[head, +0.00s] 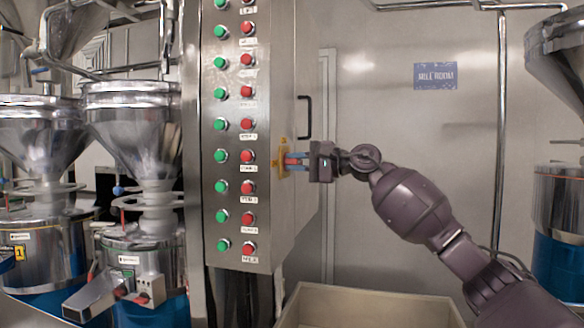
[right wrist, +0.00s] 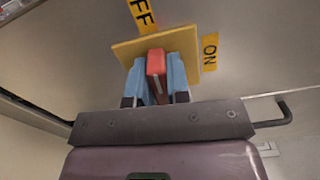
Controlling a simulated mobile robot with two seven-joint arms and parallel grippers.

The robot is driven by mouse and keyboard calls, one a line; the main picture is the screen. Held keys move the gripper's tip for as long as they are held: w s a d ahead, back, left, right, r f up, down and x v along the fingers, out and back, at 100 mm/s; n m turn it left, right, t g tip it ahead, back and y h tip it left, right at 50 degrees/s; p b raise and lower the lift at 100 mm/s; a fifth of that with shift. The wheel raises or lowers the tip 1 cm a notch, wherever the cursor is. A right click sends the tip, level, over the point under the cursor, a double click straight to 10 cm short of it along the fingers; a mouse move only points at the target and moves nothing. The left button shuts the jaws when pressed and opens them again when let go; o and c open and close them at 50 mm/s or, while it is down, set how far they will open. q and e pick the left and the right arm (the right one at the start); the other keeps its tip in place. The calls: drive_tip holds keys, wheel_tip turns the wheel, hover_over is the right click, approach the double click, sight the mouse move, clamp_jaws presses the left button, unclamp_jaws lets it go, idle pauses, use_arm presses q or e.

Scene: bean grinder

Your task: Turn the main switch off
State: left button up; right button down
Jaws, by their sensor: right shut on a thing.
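The main switch is on the side of the steel control cabinet (head: 245,60). It has a yellow square plate (right wrist: 125,52) and a red handle (right wrist: 156,62). In the right wrist view an OFF label (right wrist: 143,14) is above the plate and an ON label (right wrist: 210,52) is to its right. My right gripper (head: 292,160) is at the switch, its blue finger pads shut on either side of the red handle. The fingers hide part of the handle, and I cannot tell which label it points to. My left gripper is not in view.
Red and green buttons (head: 220,124) line the cabinet front. A black door handle (head: 309,117) is just beyond the switch. An open bin (head: 370,300) stands below my right arm. Steel hoppers (head: 130,115) stand at the left, and another machine (head: 560,200) at the right.

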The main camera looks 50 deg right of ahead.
drive_tip(key=shift+f+n, duration=0.1)
drive_tip(key=shift+n, duration=0.5)
drive_tip(key=c, duration=1.1)
unclamp_jaws()
drive_tip(key=shift+s, duration=0.2)
drive_tip(key=shift+s+d, duration=0.2)
drive_tip(key=shift+p+v, duration=0.9)
drive_tip(key=shift+v, duration=4.1)
